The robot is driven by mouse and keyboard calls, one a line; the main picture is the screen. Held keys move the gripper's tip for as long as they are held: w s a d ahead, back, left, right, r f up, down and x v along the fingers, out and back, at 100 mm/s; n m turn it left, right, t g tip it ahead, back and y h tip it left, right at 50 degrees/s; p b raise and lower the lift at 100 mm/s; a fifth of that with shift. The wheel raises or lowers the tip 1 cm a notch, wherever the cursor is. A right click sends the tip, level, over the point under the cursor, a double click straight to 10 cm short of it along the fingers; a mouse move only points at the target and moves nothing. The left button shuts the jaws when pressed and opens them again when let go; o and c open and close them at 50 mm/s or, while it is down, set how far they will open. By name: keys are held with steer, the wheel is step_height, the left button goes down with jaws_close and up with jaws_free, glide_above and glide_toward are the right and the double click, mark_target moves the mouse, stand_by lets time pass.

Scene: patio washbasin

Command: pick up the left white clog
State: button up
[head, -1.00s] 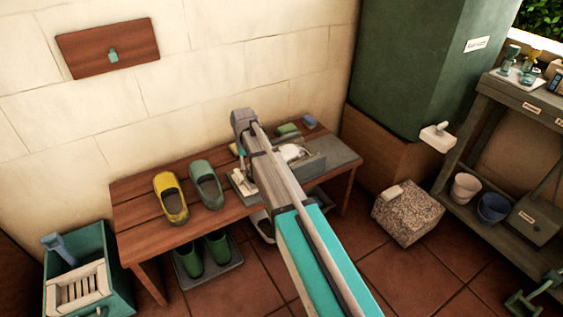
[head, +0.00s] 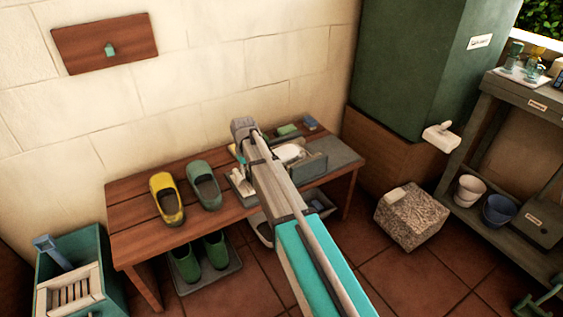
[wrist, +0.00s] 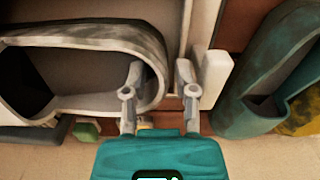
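A white, grey-streaked clog with a dark hollow fills the left of the wrist view (wrist: 150,40). In the head view its white top (head: 291,153) shows on the bench just right of my arm. My gripper (wrist: 160,70) is open, its two fingers apart at the clog's rounded end. The left finger overlaps the clog's edge and the right finger is beside it; I cannot tell whether they touch. Nothing is held. In the head view the fingers are mostly hidden by my arm. I cannot make out a second white clog on the bench.
A white block (wrist: 215,80) stands close to my right finger. A green clog (head: 204,186) and a yellow clog (head: 167,200) stand on the wooden bench (head: 135,220). A green sponge (wrist: 87,130) lies near the wall. Green boots (head: 215,251) sit on a tray below.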

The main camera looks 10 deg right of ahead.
steer(key=shift+c, duration=0.3)
jaws_close()
steer(key=shift+r, duration=0.2)
step_height(320, 180, up, 3)
steer(key=p, duration=0.3)
steer(key=shift+f, duration=0.1)
steer(key=s+d+r+p, duration=0.2)
steer(key=s+r+p, duration=0.7)
steer(key=s, duration=0.4)
steer(key=shift+s+r+p, duration=0.4)
steer(key=shift+p, duration=0.15)
steer(key=shift+w, duration=0.1)
steer(key=shift+m+g+h, duration=0.4)
steer(key=shift+m+g, duration=0.1)
steer(key=shift+g, duration=0.2)
steer(key=w, duration=0.4)
steer(key=w+a+f+b, duration=0.1)
steer(key=w, duration=0.4)
steer(key=w+a+f+b, duration=0.1)
steer(key=w, duration=0.4)
steer(key=shift+w+f, duration=0.1)
steer(key=shift+f, duration=0.05)
